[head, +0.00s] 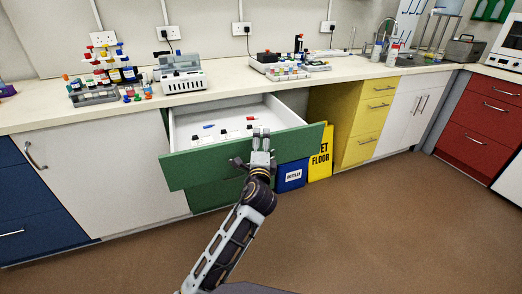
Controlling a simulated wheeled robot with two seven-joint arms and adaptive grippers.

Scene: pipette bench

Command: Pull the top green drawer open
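The top green drawer (190,167) is pulled well out of the counter in the head view, and its white inside (185,121) shows. A few small items with red and black tops and a blue item lie in it. My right gripper is not in view.
A lower green drawer (215,194) is shut below. A blue bin (291,177) and a yellow wet-floor sign (321,155) stand right of the drawers. Racks and instruments crowd the countertop (217,91). The brown floor (370,220) is clear.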

